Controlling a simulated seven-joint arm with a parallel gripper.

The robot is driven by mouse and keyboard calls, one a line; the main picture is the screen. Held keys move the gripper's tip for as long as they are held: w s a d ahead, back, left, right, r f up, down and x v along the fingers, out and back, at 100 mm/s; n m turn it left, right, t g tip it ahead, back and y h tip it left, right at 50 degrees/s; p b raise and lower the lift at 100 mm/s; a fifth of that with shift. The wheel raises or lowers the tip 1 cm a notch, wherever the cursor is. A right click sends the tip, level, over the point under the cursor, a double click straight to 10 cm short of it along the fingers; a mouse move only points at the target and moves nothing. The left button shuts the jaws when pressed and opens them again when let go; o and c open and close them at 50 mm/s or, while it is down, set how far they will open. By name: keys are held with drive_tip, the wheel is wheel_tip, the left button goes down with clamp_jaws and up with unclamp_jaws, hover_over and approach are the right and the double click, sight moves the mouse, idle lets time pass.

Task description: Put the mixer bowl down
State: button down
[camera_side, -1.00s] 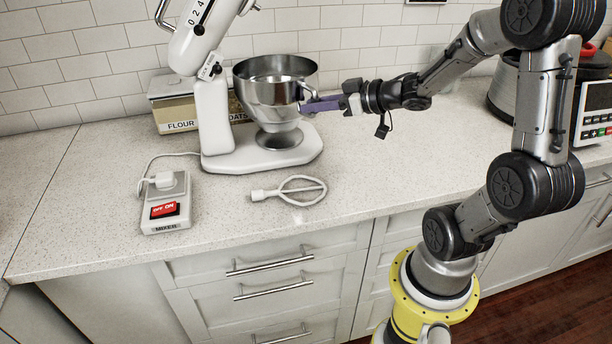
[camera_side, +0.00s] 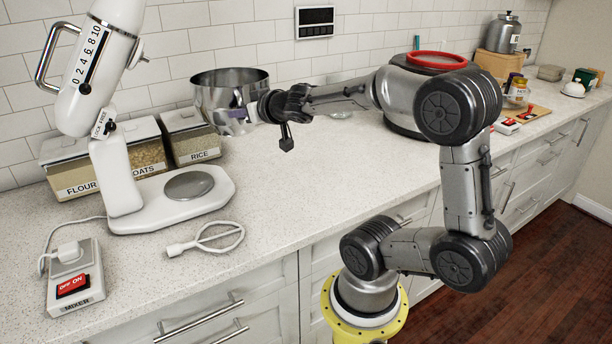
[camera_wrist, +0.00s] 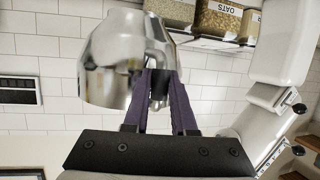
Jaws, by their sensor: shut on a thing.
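The shiny steel mixer bowl (camera_side: 212,100) is upright, to the right of the mixer (camera_side: 117,165) and off its base. My gripper (camera_side: 243,114) is shut on the bowl's right side, at its handle. In the wrist view the purple fingers (camera_wrist: 161,82) close against the handle, and the bowl (camera_wrist: 110,70) fills the upper left. The mixer's base, with its round grey plate (camera_side: 189,186), is empty and its head is tilted up. I cannot tell for sure whether the bowl's underside touches the counter (camera_side: 290,180).
Flour and oats bins (camera_side: 80,170) and a rice bin (camera_side: 195,140) stand by the wall, left of the bowl. A large red-rimmed pot (camera_side: 400,95) stands right. The counter between is mostly clear.

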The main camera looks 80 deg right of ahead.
drive_tip(key=shift+s+r+m+h, duration=0.3)
drive_tip(key=shift+s+r+h, duration=0.1)
drive_tip(key=shift+h, duration=0.1)
drive_tip(key=s+a+f+m+g+h, duration=0.4)
drive_tip(key=s+f+m+g+h, duration=0.1)
drive_tip(key=s+m+g, duration=0.4)
drive_tip(key=s+a+r+m+g, duration=0.35)
drive_tip(key=m+g, duration=0.25)
drive_tip(key=g, duration=0.2)
drive_tip(key=w+d+f, duration=0.9)
drive_tip(key=w+f, duration=0.2)
drive_tip(key=f, duration=0.1)
drive_tip(key=shift+d, duration=0.25)
drive_tip(key=shift+w, duration=0.1)
